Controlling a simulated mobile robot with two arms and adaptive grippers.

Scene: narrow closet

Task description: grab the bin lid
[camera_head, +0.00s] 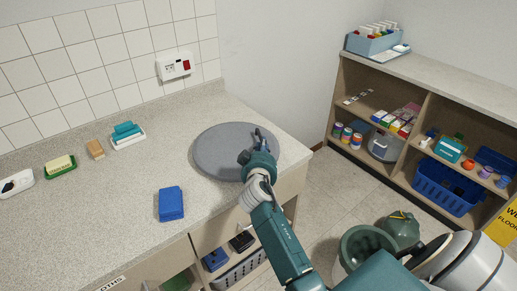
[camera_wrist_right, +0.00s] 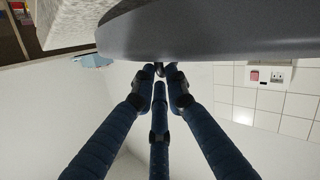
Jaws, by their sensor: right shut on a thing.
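The bin lid (camera_head: 215,152) is a round, flat grey disc at the right end of the speckled counter. My right gripper (camera_head: 259,137) is over its right part, with the fingers closed in on it. In the right wrist view the lid (camera_wrist_right: 215,35) spans the top as a dark curved slab. The three dark blue fingers (camera_wrist_right: 160,75) meet at a small dark part against the lid's face, likely its handle. The fingers mostly hide that part. I cannot tell whether the lid touches the counter. My left gripper is not in view.
A blue block (camera_head: 171,204), a soap dish (camera_head: 61,167) and a brush (camera_head: 95,149) are on the counter (camera_head: 120,220). A wall outlet (camera_head: 174,65) is behind. Stocked shelves (camera_head: 430,68) stand right. A green tub (camera_head: 367,246) is on the floor near my arm.

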